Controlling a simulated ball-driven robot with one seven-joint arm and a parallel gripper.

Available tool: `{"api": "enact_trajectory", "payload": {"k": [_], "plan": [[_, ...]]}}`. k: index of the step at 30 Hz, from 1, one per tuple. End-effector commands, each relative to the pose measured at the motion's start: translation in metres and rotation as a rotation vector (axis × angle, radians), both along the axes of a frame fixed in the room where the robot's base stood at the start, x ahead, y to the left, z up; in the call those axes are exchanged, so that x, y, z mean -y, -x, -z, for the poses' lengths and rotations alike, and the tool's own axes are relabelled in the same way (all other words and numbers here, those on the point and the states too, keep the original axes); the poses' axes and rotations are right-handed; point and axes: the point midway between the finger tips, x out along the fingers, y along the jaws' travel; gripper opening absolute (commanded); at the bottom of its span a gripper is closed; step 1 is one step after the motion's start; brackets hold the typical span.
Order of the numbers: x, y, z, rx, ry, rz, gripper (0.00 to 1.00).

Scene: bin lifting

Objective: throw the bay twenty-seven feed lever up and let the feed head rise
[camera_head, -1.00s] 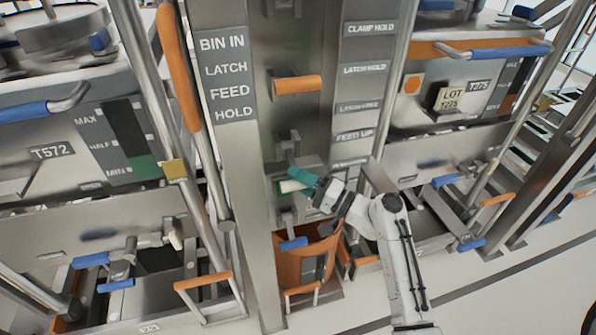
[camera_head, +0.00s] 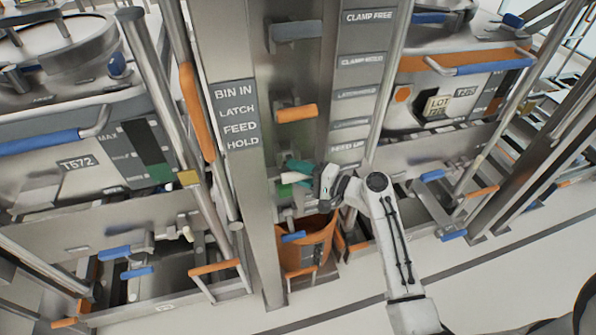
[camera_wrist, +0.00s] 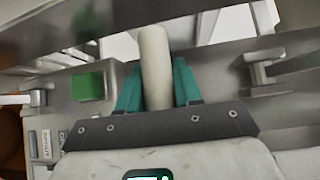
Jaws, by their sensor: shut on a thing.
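My gripper (camera_head: 300,174) is shut on a white, rod-like lever handle (camera_head: 292,178) on the centre bay's column. In the wrist view, its teal fingers (camera_wrist: 158,85) flank the pale handle (camera_wrist: 155,60). A green block (camera_head: 285,190) shows just below the handle; a green block also shows in the wrist view (camera_wrist: 88,86). The label plate (camera_head: 238,115) left of the handle reads BIN IN, LATCH, FEED, HOLD. A bay number twenty-seven is not legible. I cannot pick out the feed head.
An orange handle (camera_head: 296,113) and a grey handle (camera_head: 297,30) stick out above my gripper. An orange bin (camera_head: 306,250) with a blue handle (camera_head: 293,236) stands below. Bays with T572 (camera_head: 78,162) and LOT (camera_head: 436,105) plates flank the column. Open floor lies in front.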

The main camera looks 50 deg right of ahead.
Motion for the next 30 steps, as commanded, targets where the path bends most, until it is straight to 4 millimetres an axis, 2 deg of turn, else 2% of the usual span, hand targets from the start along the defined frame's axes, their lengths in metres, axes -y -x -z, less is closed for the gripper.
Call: {"api": "enact_trajectory", "payload": {"k": [1,6,24,25,28,30], "plan": [[0.002,-0.005,-0.013,0.020,0.011,0.002,0.00],[0.004,-0.008,-0.021,0.028,0.013,0.003,0.00],[0.005,-0.009,-0.024,0.030,0.014,0.004,0.00],[0.005,-0.009,-0.024,0.030,0.014,0.004,0.44],[0.005,-0.009,-0.023,0.028,0.013,0.004,0.53],[0.005,-0.008,-0.022,0.026,0.013,0.004,0.55]]}}
